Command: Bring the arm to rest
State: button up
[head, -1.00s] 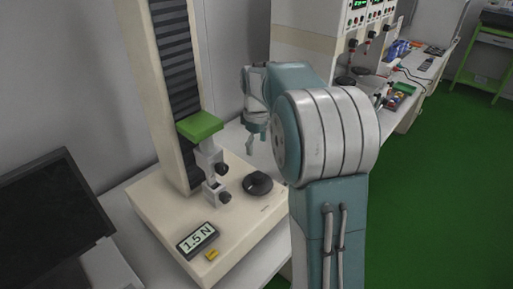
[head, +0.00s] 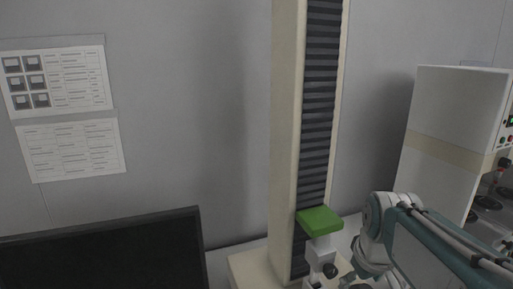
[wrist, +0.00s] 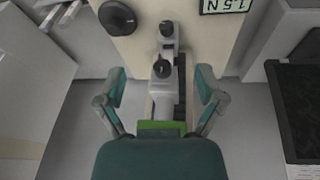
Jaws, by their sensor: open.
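My gripper (wrist: 160,101) is open in the wrist view, its two fingers spread apart with nothing held between them. Beyond the fingers is the test stand's clamp (wrist: 165,62), with dark knobs. A green block (wrist: 162,127) on the stand shows just past my gripper's body. In the head view my arm (head: 425,240) is folded at the lower right, and the gripper's fingers cannot be made out there. The green block (head: 320,221) sits on the tall column (head: 288,120) left of my arm.
A dark monitor (head: 100,255) stands at the lower left. Printed sheets (head: 60,90) hang on the grey wall. A beige cabinet (head: 450,150) stands at the right.

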jog(key=s+a+f+m+t, duration=0.1)
jog(key=s+a, duration=0.1)
jog(key=s, duration=0.4)
jog(key=s+a+f+m+t, duration=0.1)
jog(key=s+a, duration=0.1)
jog(key=s, duration=0.3)
jog(key=shift+s+a+f+m, duration=0.15)
jog(key=shift+s+f+m, duration=0.1)
jog(key=shift+s+m, duration=0.15)
jog(key=shift+w, duration=0.1)
dwell(0.9)
